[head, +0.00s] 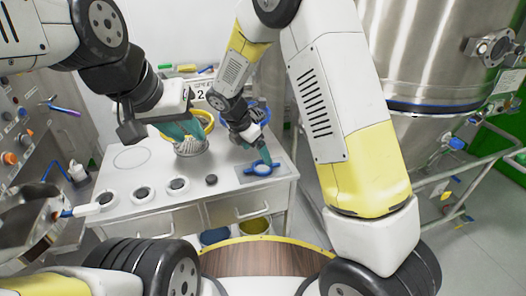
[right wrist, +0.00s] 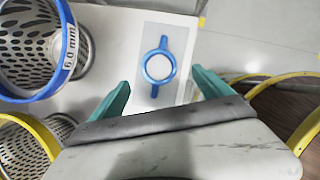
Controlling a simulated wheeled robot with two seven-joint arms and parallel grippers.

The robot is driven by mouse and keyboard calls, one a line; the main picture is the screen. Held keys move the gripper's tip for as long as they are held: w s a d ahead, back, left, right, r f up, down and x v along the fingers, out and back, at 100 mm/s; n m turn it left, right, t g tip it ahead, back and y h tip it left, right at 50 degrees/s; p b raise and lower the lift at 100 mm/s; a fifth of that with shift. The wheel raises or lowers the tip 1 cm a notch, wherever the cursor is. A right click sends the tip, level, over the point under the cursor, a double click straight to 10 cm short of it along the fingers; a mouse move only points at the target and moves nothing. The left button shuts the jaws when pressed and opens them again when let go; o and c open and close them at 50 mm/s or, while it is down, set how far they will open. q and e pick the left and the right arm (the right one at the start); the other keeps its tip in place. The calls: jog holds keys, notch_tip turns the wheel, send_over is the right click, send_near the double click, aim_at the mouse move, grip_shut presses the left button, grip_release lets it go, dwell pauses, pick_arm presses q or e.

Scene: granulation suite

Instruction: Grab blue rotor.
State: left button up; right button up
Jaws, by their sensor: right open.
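The blue rotor (head: 262,169) is a blue ring with two short opposed tabs. It lies flat on a grey rectangular plate (head: 248,179) at the front right of the white worktop. In the right wrist view, the rotor (right wrist: 148,70) shows whole, its tabs pointing up and down the picture. My right gripper (right wrist: 160,77) is open and empty, its teal fingers on either side of the rotor in that view and apart from it. My left gripper (head: 186,130) overlaps a yellow-rimmed screen basket (head: 194,147) in the head view; its jaw opening is unclear.
A blue-rimmed basket marked 6.0 mm (right wrist: 66,68) stands close left of the rotor. The yellow-rimmed basket (right wrist: 52,146) is beside it. A steel vessel (head: 425,60) stands right.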

aim_at(263, 169)
jog(key=x, duration=0.7)
jog(key=shift+w+a+f, duration=0.15)
jog(key=shift+a+f, duration=0.05)
jog(key=shift+f, duration=0.15)
jog(key=c, duration=1.8)
jog(key=shift+r, duration=0.1)
